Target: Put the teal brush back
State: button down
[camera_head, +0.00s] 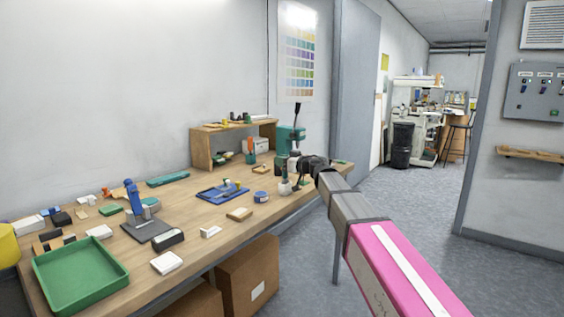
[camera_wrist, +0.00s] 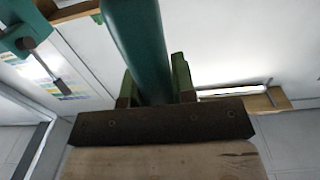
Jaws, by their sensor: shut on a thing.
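My gripper (camera_head: 308,166) is over the right end of the bench, in front of the green pad printer (camera_head: 290,138). In the wrist view, the gripper (camera_wrist: 155,88) is shut on a thick teal handle, which I take to be the teal brush (camera_wrist: 137,40). The handle runs up out of the picture between two green fingers, so its far end is out of sight. In the head view I cannot clearly make out the brush at the dark gripper. The printer also shows at the upper left of the wrist view (camera_wrist: 22,38).
A wooden shelf (camera_head: 203,150) stands at the back of the bench (camera_head: 200,214). A blue tray (camera_head: 208,194), a blue tin (camera_head: 261,197) and a wooden block (camera_head: 239,214) lie left of my gripper. A green tray (camera_head: 80,280) is at the near left. Cardboard boxes (camera_head: 248,272) stand below.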

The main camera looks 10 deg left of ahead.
jog(key=shift+f, duration=0.6)
dwell(0.7)
jog(key=c, duration=1.1)
grip_release()
jog(key=shift+r, duration=0.1)
jog(key=shift+r, duration=0.9)
jog(key=o, duration=1.1)
